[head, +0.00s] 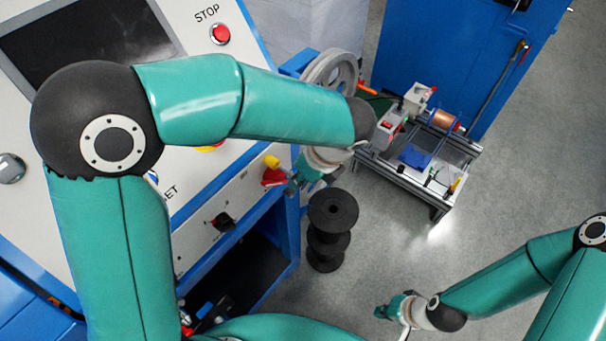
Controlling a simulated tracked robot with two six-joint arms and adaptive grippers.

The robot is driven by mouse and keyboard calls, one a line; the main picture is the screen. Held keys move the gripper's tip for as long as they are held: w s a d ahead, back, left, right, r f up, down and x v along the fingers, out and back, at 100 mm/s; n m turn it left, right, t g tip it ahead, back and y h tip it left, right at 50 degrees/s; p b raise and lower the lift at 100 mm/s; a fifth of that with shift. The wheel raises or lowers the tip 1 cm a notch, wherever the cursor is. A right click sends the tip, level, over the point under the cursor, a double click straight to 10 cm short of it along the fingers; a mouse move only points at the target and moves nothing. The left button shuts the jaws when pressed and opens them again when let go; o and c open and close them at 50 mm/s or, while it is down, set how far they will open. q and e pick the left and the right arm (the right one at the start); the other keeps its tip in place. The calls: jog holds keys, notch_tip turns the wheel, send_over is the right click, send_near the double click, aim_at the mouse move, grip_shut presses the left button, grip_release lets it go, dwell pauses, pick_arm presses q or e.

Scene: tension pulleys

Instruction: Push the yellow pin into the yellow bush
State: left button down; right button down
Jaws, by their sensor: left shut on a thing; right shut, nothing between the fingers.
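A small piece with a yellow rounded end (271,161) and a red part (274,177) shows at the right edge of the blue-and-white machine. My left gripper (298,184) is right beside it, pointing down and left, and is shut on it. The fingers partly hide the contact, and I cannot tell pin from bush at this size. Another small yellow piece (455,185) stands upright at the right end of the low bench. My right gripper (384,312) is shut and empty over the floor at the bottom, well away from both yellow pieces.
The machine panel with a red stop button (221,34) fills the left. A grey handwheel (331,72) and stacked black spools (331,210) are close to my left gripper. A low bench (396,175) with a copper coil (441,121) stands behind.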

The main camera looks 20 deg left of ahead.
aim_at(285, 170)
dwell(0.3)
pick_arm(q)
jog(key=shift+a, duration=0.15)
dwell(0.3)
jog(key=shift+w+a+p, duration=0.2)
jog(key=shift+w+a, duration=0.05)
jog(key=shift+a, duration=0.4)
jog(key=shift+w+a+p, duration=0.15)
jog(key=shift+w+a, duration=0.1)
jog(key=shift+a, duration=0.4)
jog(key=shift+w+a+r, duration=0.1)
jog(key=shift+w+a, duration=0.1)
jog(key=shift+a, duration=0.2)
dwell(0.6)
jog(key=c, duration=1)
grip_release()
jog(key=shift+a, duration=0.1)
jog(key=shift+o, duration=1.3)
